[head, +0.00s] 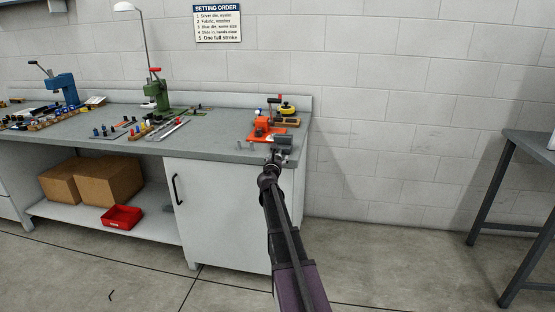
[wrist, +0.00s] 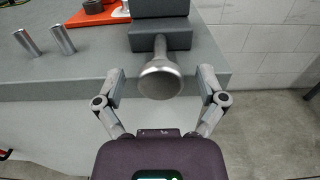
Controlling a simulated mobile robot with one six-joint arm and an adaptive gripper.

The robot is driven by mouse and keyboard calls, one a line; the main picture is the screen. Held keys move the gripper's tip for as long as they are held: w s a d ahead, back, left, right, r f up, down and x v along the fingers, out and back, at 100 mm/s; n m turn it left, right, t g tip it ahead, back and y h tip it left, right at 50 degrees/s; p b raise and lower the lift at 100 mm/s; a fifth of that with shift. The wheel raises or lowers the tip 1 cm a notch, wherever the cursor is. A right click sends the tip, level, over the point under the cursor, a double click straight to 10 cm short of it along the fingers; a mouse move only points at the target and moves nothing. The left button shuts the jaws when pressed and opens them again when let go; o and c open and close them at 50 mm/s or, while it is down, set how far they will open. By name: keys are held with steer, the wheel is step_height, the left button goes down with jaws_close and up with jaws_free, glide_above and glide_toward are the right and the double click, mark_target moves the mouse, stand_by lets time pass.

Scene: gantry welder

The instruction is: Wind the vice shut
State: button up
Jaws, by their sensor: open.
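The vice (head: 283,141) is a dark grey block at the right front corner of the workbench. In the wrist view the vice (wrist: 160,37) shows at the top centre, with a metal screw ending in a round knob (wrist: 160,80) facing me. My gripper (wrist: 160,92) is open, its two fingers on either side of the knob with gaps to both. I cannot tell whether the knob lies fully between the fingertips. In the head view my arm hides part of the vice and the bench edge. The vice jaws' gap is not clear.
Two metal pins (wrist: 45,41) stand on the bench left of the vice. An orange tool (head: 264,127) sits behind it. A green press (head: 158,95) and a blue press (head: 63,88) stand further left. A wall is close behind.

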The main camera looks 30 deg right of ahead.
steer(key=c, duration=1.2)
steer(key=shift+o, duration=0.2)
steer(key=shift+m, duration=0.3)
